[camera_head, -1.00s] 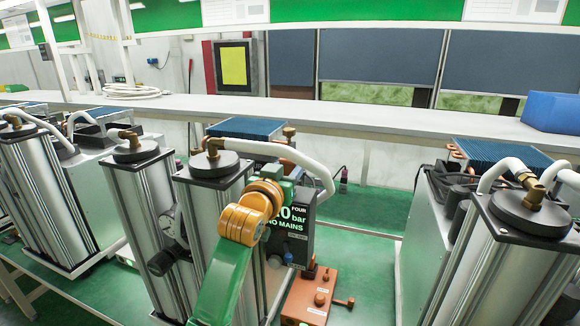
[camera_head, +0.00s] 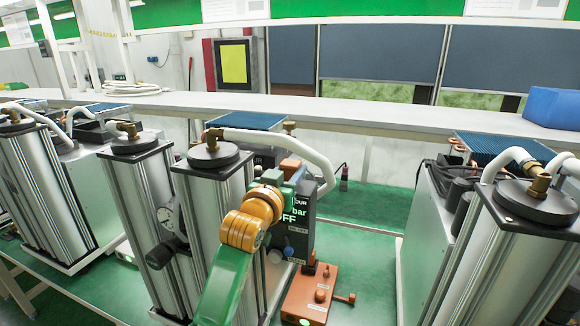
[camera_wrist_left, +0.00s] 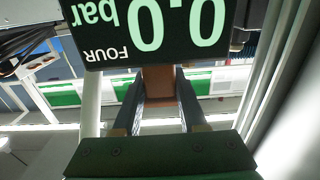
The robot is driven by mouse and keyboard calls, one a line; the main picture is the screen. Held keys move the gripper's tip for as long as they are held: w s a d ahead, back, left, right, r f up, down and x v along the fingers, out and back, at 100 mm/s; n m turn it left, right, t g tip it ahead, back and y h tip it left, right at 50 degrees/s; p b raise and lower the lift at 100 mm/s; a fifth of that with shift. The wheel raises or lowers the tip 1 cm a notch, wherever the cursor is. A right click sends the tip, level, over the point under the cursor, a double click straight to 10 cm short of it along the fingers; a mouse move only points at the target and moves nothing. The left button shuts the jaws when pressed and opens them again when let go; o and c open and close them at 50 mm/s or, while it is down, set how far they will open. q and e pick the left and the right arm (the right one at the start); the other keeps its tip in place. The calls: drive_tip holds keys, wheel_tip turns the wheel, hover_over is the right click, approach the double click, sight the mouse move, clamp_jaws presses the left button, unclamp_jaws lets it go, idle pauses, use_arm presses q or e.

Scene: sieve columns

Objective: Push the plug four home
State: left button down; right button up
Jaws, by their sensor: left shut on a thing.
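The unit marked FOUR (camera_head: 299,227) is a dark box beside the silver columns; its display shows "bar" and "OFF" in the head view. In the left wrist view the display (camera_wrist_left: 150,30) appears upside down and reads 0.0 bar, FOUR. My left gripper (camera_wrist_left: 158,92) is shut on an orange-brown block, likely plug four (camera_wrist_left: 158,82), close to the display box. In the head view the plug (camera_head: 290,165) shows near the top of the box, with my green and orange arm covering part of it. Whether the plug touches a socket is hidden. My right gripper is out of view.
Silver columns (camera_head: 210,210) with black caps and white hoses stand to the left, another (camera_head: 515,250) at right. An orange-brown block with knobs (camera_head: 308,295) sits on the green bench below the unit. The green bench (camera_head: 365,260) is clear right of it.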

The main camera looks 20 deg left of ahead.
sight(288, 177)
use_arm(q)
drive_tip(key=shift+f, duration=0.4)
drive_tip(key=c, duration=0.6)
unclamp_jaws()
drive_tip(key=shift+o, duration=0.8)
drive_tip(key=shift+w, duration=0.25)
drive_tip(key=s+b, duration=0.3)
drive_tip(key=s, duration=0.4)
drive_tip(key=shift+a, duration=0.1)
